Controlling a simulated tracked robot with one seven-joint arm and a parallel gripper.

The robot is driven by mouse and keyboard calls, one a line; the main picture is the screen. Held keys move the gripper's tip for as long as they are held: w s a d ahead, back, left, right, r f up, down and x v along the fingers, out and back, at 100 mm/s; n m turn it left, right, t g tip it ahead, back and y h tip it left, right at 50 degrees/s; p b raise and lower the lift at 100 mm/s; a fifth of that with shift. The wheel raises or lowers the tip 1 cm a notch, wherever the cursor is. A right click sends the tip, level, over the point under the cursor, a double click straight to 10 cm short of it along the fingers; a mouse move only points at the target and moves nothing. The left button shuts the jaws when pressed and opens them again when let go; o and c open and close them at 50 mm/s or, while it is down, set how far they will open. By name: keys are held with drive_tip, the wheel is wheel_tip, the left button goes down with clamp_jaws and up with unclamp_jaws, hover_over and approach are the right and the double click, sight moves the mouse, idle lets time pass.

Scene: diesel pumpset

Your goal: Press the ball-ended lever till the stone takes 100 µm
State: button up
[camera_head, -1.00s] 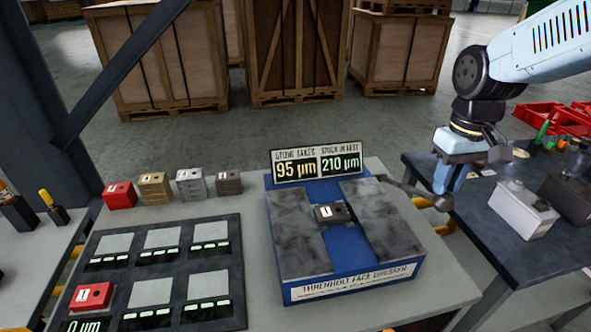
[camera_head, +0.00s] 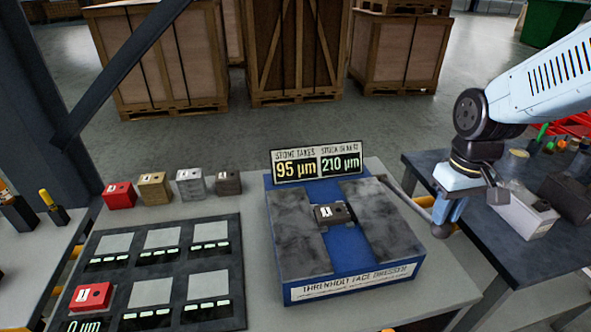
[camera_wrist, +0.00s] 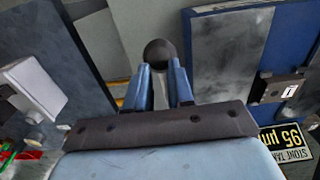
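The dresser (camera_head: 350,285) stands on the bench with a grey stone (camera_head: 331,213) marked 1 in its blue channel. Its display reads 95 µm for "stone takes" (camera_head: 296,168) and 210 µm on the right panel (camera_head: 341,164). The lever (camera_head: 402,198) slopes down from the dresser's right side to a dark ball (camera_wrist: 160,52). My gripper (camera_head: 442,226) is at the ball end. In the wrist view its two fingers (camera_wrist: 160,78) are apart with a narrow gap, and the ball shows at their tips. Whether they touch it is hard to tell.
A dark gauge plate (camera_head: 165,270) with several pale pads holds a red block (camera_head: 91,297) at left. Several marked blocks (camera_head: 190,184) line the bench behind it. A second table (camera_head: 500,235) with a grey-white box (camera_head: 526,214) stands right of my gripper.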

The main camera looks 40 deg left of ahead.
drive_tip(key=shift+s+d+f, duration=0.1)
drive_tip(key=shift+f, duration=0.6)
drive_tip(key=shift+s+d+f, duration=0.1)
drive_tip(key=shift+f, duration=0.55)
wheel_tip(320, 180, up, 15)
drive_tip(key=w+a, duration=0.2)
drive_tip(key=shift+w+a, duration=0.15)
drive_tip(key=shift+a, duration=0.15)
idle(0.5)
drive_tip(key=s+d+r+m+t, duration=0.1)
drive_tip(key=d+r+m, duration=0.1)
drive_tip(key=d, duration=0.6)
drive_tip(key=s+d+r+m+t, duration=0.1)
drive_tip(key=d+r+m, duration=0.1)
drive_tip(key=d, duration=0.6)
drive_tip(key=s+d+m+t, duration=0.3)
drive_tip(key=s+d+m, duration=0.3)
drive_tip(key=d, duration=0.8)
drive_tip(key=s, duration=0.3)
drive_tip(key=shift+f+t, duration=0.3)
